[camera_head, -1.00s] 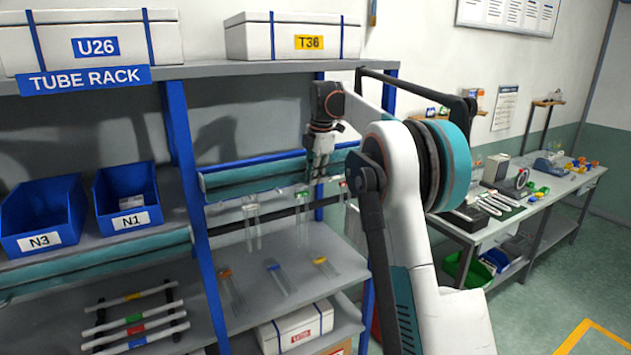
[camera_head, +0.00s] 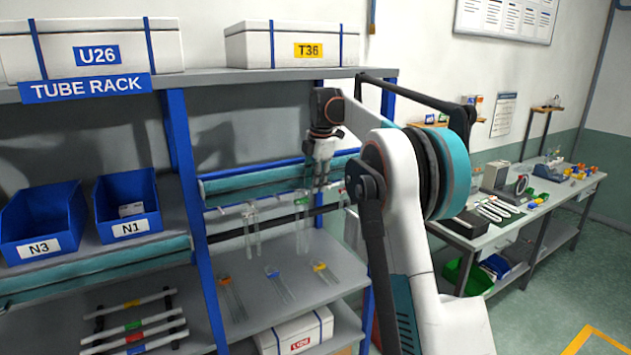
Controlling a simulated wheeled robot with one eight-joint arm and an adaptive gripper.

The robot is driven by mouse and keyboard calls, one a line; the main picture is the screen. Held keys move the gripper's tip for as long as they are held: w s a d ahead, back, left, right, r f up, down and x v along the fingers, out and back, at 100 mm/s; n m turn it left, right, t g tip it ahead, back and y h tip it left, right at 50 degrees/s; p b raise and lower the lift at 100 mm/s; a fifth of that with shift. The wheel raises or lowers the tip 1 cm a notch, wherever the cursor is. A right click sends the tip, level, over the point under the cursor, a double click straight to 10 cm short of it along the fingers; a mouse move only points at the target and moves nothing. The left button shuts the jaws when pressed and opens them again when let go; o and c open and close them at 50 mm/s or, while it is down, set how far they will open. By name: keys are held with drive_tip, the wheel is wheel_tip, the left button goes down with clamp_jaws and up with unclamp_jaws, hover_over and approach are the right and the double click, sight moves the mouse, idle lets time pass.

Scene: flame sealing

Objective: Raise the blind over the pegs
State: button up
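The blind (camera_head: 245,182) is a teal roll with a blue edge, across the right bay of the rack below the top shelf. It looks rolled up, with a pale rail (camera_head: 228,209) along its lower side. Clear glass tubes (camera_head: 251,232) hang below the rail in the bay; the pegs are too small to make out. My gripper (camera_head: 319,187) points down in front of the right part of the blind, close to the rail. Its fingers are small and partly merge with the tubes behind. I cannot tell whether it touches the blind or holds anything.
Several tubes with coloured caps (camera_head: 273,272) lie on the shelf below. Blue bins (camera_head: 128,205) stand in the left bay, and white boxes (camera_head: 290,45) on the top shelf. A bench (camera_head: 520,215) stands to the right; the floor before it is clear.

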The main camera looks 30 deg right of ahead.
wheel_tip(320, 180, down, 31)
drive_tip(key=b, duration=1.6)
drive_tip(key=shift+f+b, duration=0.15)
drive_tip(key=shift+b, duration=0.2)
drive_tip(key=shift+s+d+r+p, duration=0.1)
drive_tip(key=shift+s+r+p, duration=0.3)
drive_tip(key=shift+r+p, duration=1.65)
drive_tip(key=shift+s+r+p, duration=0.45)
drive_tip(key=shift+r+p, duration=0.45)
drive_tip(key=shift+r, duration=2.15)
drive_tip(key=shift+s+d+r+p, duration=0.1)
drive_tip(key=shift+s+r+p, duration=0.3)
drive_tip(key=shift+r+p, duration=1.65)
drive_tip(key=shift+r+b, duration=0.45)
drive_tip(key=shift+b, duration=0.1)
drive_tip(key=shift+s+r+p, duration=0.15)
drive_tip(key=shift+s+p, duration=0.05)
drive_tip(key=shift+p, duration=0.1)
